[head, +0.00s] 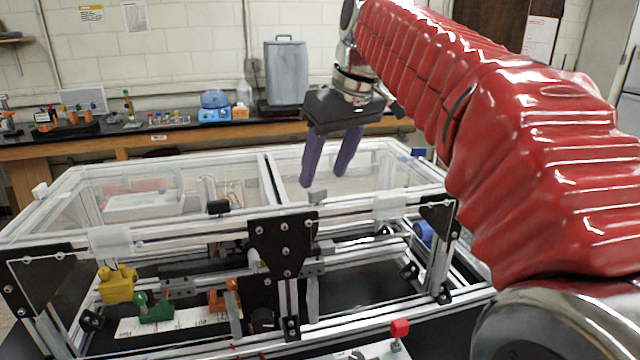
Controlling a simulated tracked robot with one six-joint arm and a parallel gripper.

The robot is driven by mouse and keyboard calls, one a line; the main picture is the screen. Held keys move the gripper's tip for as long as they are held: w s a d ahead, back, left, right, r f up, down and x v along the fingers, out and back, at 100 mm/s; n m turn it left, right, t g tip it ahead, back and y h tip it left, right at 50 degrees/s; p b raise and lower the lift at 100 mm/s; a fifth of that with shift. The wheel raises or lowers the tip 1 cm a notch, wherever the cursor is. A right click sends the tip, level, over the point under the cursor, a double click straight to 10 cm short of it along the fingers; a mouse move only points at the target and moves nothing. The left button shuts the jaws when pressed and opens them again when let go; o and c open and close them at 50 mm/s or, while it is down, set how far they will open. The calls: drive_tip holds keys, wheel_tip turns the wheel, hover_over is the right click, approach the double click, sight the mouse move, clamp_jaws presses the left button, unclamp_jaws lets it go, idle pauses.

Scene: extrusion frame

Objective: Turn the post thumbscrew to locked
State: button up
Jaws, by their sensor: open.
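My gripper (325,178) hangs down over the extrusion frame (150,236), its two purple fingers apart with nothing seen between them. A small grey block (317,194) stands on the frame's front top rail, just below the fingertips; a gap between them cannot be judged. A black knob-like piece (218,207) sits on the same rail to the left.
Clear panels cover the frame's top. Black joining plates (283,248) sit on the front. A yellow piece (117,285), a green piece (154,308) and a blue round part (424,232) are within or beside the frame. A cluttered bench (150,140) stands behind. My red-sleeved arm hides the right side.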

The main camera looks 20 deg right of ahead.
sight(318, 189)
drive_tip(key=shift+x, duration=2.15)
drive_tip(key=c, duration=1)
